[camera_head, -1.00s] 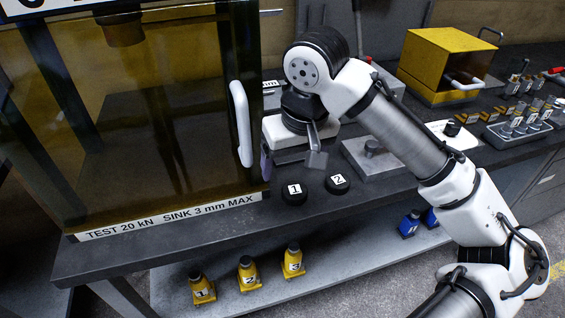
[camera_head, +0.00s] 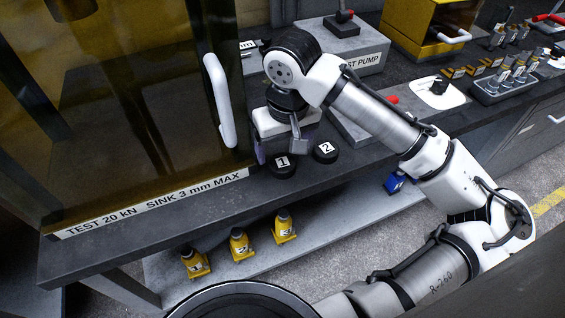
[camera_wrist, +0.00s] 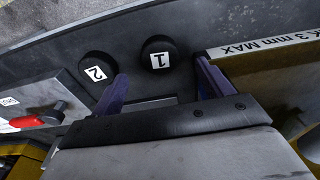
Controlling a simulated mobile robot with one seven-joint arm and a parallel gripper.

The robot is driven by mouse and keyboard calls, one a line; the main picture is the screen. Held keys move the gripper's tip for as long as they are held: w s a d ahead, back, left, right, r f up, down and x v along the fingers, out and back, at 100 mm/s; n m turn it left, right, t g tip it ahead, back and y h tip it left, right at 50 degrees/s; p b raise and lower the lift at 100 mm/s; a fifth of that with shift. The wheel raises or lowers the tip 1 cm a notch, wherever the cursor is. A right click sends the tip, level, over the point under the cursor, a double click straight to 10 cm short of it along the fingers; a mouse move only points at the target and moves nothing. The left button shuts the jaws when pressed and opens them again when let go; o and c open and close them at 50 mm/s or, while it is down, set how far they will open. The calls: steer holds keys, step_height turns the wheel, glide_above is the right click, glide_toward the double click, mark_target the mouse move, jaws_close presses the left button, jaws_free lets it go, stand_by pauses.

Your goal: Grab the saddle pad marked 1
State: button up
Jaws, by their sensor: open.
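The saddle pad marked 1 (camera_head: 283,167) is a round black disc with a white label. It lies on the dark bench top near the front edge, right of the test cabinet. A like pad marked 2 (camera_head: 325,151) lies just to its right. My gripper (camera_head: 279,154) is open and empty, above and behind pad 1. In the wrist view pad 1 (camera_wrist: 159,54) shows beyond the gap between my two purple fingers (camera_wrist: 160,88). Pad 2 (camera_wrist: 97,70) shows beyond the left finger, which partly overlaps its edge. I see no contact with either pad.
The test cabinet (camera_head: 120,110) with its white handle (camera_head: 219,100) stands close at left. A pump marked TEST PUMP (camera_head: 357,62) is behind. Several yellow bottle jacks (camera_head: 239,245) stand on the lower shelf. Bare bench lies in front of the pads.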

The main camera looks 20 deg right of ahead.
mark_target(282, 162)
steer(key=f, duration=0.5)
steer(key=shift+w+f, duration=0.15)
steer(key=shift+w, duration=0.2)
steer(key=c, duration=1.1)
